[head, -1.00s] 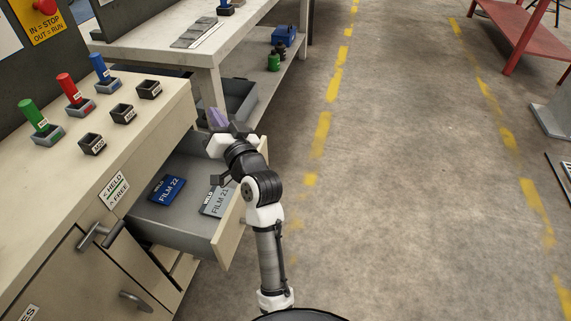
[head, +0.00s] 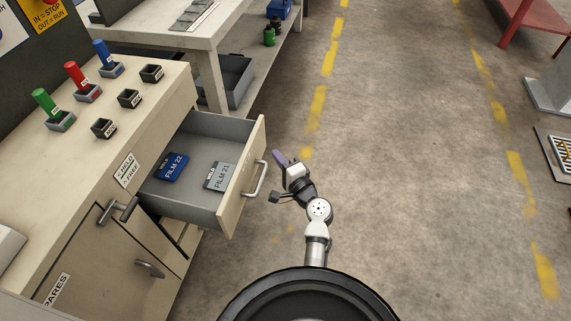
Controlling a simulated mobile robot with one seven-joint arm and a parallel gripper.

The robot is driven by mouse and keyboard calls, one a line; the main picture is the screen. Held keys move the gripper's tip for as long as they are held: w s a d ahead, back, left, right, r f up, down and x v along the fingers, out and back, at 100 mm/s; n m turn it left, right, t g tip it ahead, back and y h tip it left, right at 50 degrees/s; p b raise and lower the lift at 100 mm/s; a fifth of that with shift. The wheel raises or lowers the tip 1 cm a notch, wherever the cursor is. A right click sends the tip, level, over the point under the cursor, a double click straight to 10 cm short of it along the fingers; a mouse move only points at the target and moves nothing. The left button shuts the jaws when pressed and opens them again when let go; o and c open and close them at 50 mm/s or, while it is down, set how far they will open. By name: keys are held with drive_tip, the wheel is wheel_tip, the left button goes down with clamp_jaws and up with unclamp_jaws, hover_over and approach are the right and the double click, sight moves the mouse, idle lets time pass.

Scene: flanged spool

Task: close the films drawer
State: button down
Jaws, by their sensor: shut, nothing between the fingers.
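The films drawer (head: 231,205) is pulled out from the cabinet, with its pale front facing right and a silver bar handle (head: 256,180) on that front. Inside lie a blue film box (head: 171,167) marked FILM 22 and a grey film box (head: 220,176) marked FILM 21. My gripper (head: 279,158) is shut and empty, with purple fingers. It is just right of the drawer front, near the handle, pointing up and left in the picture. A small gap shows between it and the handle; its exact height is unclear.
The cabinet top (head: 80,150) holds green, red and blue handles in sockets and several small black sockets. A HELD/FREE label (head: 127,170) and a lever (head: 118,210) are beside the drawer. A second bench (head: 190,38) stands behind. The floor on the right (head: 410,150) is clear.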

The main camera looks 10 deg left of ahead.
sight(254, 139)
drive_tip(key=w+a, duration=0.1)
drive_tip(key=a+p, duration=0.1)
drive_tip(key=a, duration=0.1)
drive_tip(key=w+a, duration=0.1)
drive_tip(key=a, duration=0.1)
drive_tip(key=shift+w+a+r, duration=0.1)
drive_tip(key=shift+w, duration=0.2)
drive_tip(key=shift+a+p, duration=0.3)
drive_tip(key=shift+a, duration=0.3)
drive_tip(key=a, duration=2.1)
drive_tip(key=shift+w+a, duration=0.15)
drive_tip(key=shift+w, duration=0.2)
